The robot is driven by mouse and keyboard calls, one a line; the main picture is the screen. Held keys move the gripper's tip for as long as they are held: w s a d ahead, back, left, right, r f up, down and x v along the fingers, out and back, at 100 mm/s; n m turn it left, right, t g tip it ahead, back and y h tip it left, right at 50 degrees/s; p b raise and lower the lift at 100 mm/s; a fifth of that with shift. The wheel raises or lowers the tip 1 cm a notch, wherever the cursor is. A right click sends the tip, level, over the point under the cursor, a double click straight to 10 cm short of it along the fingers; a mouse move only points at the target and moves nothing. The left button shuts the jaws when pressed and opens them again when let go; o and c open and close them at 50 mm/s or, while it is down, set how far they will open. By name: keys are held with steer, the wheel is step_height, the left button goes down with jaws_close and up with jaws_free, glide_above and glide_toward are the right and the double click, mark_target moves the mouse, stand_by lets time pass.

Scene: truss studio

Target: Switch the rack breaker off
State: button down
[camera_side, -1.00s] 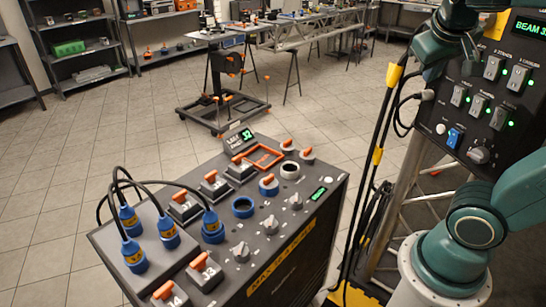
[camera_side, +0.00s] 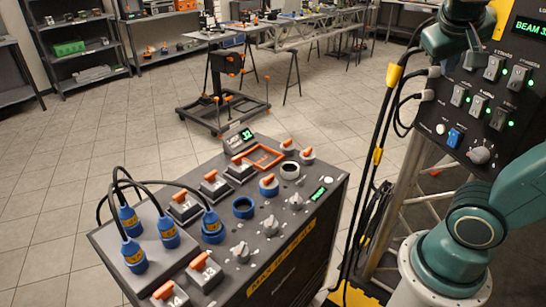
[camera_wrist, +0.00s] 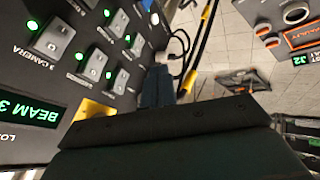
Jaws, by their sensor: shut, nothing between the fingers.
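The rack's dark panel (camera_side: 466,115) stands at the right in the side view. I cannot tell from the labels which one is the breaker. In the wrist view several rockers (camera_wrist: 53,40) with green lamps show at the left. My gripper (camera_side: 474,60) is in front of the panel's upper left, near the upper rockers; contact cannot be judged. Its shut, empty fingers also show in the wrist view (camera_wrist: 158,88).
A console (camera_side: 290,250) with orange-handled breakers, knobs and blue connectors stands at the left front. A green display (camera_wrist: 32,109) reading BEAM 3 shows in the wrist view. Floor between console and rack is partly free.

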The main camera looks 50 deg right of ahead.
mark_target(455, 86)
steer(key=shift+d+f, duration=0.1)
steer(key=shift+s+d+f, duration=0.3)
steer(key=shift+d+f, duration=0.85)
steer(key=shift+d, duration=0.35)
steer(key=shift+s+d+f, duration=0.3)
steer(key=shift+d+f, duration=0.9)
steer(key=shift+d, duration=0.35)
steer(key=shift+s+d+f, duration=0.3)
steer(key=shift+d+f, duration=0.85)
steer(key=shift+d, duration=0.35)
steer(key=shift+d, duration=0.1)
